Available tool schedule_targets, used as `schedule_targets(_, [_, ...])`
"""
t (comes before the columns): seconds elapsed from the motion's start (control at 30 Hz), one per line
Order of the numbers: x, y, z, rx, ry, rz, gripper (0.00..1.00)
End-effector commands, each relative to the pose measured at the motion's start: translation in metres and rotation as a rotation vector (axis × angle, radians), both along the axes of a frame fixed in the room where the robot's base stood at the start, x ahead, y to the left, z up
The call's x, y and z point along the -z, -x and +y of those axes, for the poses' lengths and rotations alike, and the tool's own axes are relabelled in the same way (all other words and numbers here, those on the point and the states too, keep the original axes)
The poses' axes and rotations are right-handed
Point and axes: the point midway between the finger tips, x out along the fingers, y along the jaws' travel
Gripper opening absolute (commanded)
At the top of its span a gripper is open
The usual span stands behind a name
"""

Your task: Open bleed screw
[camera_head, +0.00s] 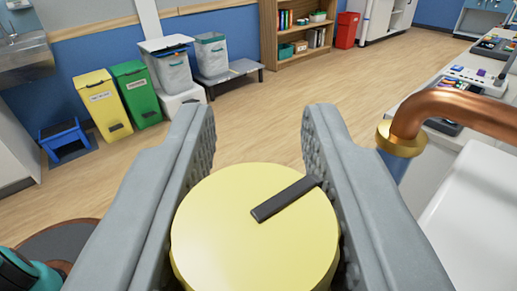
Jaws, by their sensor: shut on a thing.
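The bleed screw (230,222) shows as a large round pale-yellow knob with a flat top and a dark bar marked across it, slanting up to the right. It fills the lower middle of the head camera view. My gripper (258,150) is around it, with one grey padded finger on the left and one on the right, shut on its sides. The lower part of the knob and what it is mounted on are hidden.
A copper pipe with a brass collar (401,139) rises close on the right, beside a white surface (470,205). A teal object (25,272) is at lower left. Yellow (104,105) and green (137,95) bins stand far back. The wooden floor between is clear.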

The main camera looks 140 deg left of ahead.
Motion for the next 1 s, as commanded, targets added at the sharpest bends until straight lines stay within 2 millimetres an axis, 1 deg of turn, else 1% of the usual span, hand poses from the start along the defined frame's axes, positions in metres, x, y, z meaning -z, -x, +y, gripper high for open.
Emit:
schedule_targets(0.03, [-0.001, 0.0, 0.0, 0.001, -0.001, -0.001, 0.06])
schedule_targets(0.07, [-0.001, 0.0, 0.0, 0.001, -0.001, -0.001, 0.35])
schedule_targets(0.13, [-0.001, 0.0, 0.0, 0.001, -0.001, -0.001, 0.49])
schedule_targets(0.17, [-0.001, 0.0, 0.0, 0.001, -0.001, -0.001, 0.51])
schedule_targets(0.43, [-0.001, 0.0, 0.0, 0.001, -0.001, -0.001, 0.51])
schedule_targets(0.57, [-0.009, 0.0, 0.0, 0.001, -0.001, -0.001, 0.51])
schedule_targets(0.67, [-0.022, 0.0, 0.0, 0.001, -0.003, -0.003, 0.51])
schedule_targets(0.9, [-0.064, 0.0, 0.0, 0.001, -0.001, -0.003, 0.51])
schedule_targets(1.0, [-0.079, 0.0, 0.0, 0.001, -0.001, -0.002, 0.51])
